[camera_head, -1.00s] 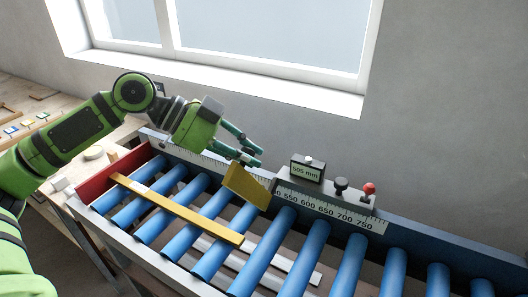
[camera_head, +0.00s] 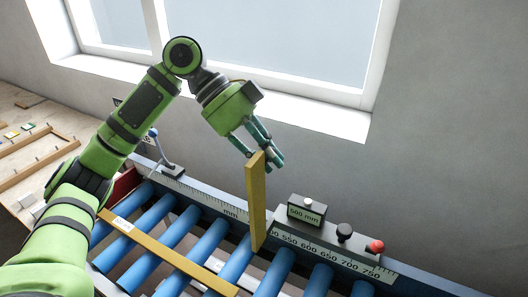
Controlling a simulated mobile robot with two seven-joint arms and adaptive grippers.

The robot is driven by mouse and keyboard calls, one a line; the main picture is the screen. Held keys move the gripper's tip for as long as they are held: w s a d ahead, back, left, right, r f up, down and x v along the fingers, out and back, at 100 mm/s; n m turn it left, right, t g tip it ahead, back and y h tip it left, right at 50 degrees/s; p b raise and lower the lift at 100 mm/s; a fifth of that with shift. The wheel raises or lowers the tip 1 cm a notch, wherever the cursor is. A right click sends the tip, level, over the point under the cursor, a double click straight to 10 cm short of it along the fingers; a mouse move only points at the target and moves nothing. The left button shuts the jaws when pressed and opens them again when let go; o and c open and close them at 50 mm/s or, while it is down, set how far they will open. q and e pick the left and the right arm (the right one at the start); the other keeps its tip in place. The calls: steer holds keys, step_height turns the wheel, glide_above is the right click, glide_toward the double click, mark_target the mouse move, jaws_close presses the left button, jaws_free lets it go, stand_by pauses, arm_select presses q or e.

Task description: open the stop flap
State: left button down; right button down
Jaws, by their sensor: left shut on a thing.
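The stop flap, a flat yellow plate (camera_head: 256,205), stands nearly upright above the roller conveyor, beside the scale rail and left of the grey stop carriage (camera_head: 327,240). My left gripper (camera_head: 262,157) reaches down from the upper left and is shut on the flap's top end. The fingers hide part of that end. The carriage carries a small display box (camera_head: 306,211), a black knob (camera_head: 344,231) and a red knob (camera_head: 376,246). My right gripper is not in view.
A long yellow profile (camera_head: 165,250) with a white label lies across the blue rollers (camera_head: 233,262). A wooden bench (camera_head: 20,103) is at left; window and wall are behind.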

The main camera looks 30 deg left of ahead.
arm_select(q)
steer(key=shift+s+f, duration=0.1)
steer(key=shift+f, duration=0.05)
steer(key=c, duration=1.2)
jaws_free()
steer(key=shift+o, duration=0.2)
steer(key=v, duration=1.2)
